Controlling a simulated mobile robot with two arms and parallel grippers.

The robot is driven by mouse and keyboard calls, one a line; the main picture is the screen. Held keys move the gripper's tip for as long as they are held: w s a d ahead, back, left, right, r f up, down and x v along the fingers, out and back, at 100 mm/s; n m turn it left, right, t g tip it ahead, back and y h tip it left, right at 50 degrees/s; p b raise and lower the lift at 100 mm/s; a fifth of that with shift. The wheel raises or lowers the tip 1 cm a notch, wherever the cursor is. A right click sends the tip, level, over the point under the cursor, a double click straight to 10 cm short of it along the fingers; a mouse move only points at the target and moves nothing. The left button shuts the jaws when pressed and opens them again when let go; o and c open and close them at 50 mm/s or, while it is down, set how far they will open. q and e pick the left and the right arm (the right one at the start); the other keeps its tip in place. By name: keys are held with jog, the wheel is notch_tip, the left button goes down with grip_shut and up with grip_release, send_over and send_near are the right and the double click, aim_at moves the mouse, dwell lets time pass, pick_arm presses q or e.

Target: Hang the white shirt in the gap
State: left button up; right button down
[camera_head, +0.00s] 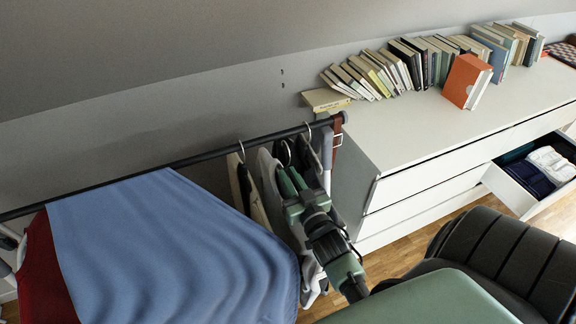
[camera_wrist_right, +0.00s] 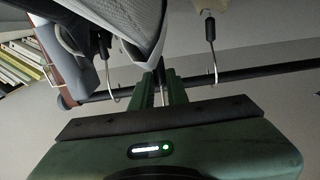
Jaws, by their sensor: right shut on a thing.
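My right gripper (camera_head: 288,178) is at the right part of the dark clothes rail (camera_head: 190,160), among hanging garments. It is shut on what looks like a dark hanger, between the fingers in the wrist view (camera_wrist_right: 160,88). A whitish shirt (camera_head: 267,172) hangs at the gripper, and its pale cloth shows close up in the wrist view (camera_wrist_right: 138,28). Other hanger hooks sit on the rail on both sides of it. The arm hides much of the shirt, and I cannot tell if its hook rests on the rail. My left gripper is out of view.
A large blue cloth (camera_head: 165,245) and a red garment (camera_head: 42,270) hang to the left. A beige garment (camera_head: 251,190) hangs just left of the shirt. A white dresser (camera_head: 430,130) with books and an open drawer (camera_head: 520,195) stands right of the rail's end.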

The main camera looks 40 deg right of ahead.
aim_at(278, 165)
jog(key=shift+w+d+r, duration=0.1)
jog(key=shift+w, duration=0.35)
jog(key=shift+w+d+b, duration=0.1)
jog(key=shift+w+b, duration=0.25)
jog(key=shift+w, duration=0.05)
jog(key=shift+b+x, duration=1.3)
jog(key=shift+x, duration=1.95)
jog(key=shift+w+f, duration=0.15)
jog(key=shift+f, duration=0.1)
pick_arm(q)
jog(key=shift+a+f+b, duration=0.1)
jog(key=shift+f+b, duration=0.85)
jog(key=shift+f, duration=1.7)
pick_arm(e)
jog(key=shift+f, duration=1.05)
jog(key=c, duration=1.3)
grip_release()
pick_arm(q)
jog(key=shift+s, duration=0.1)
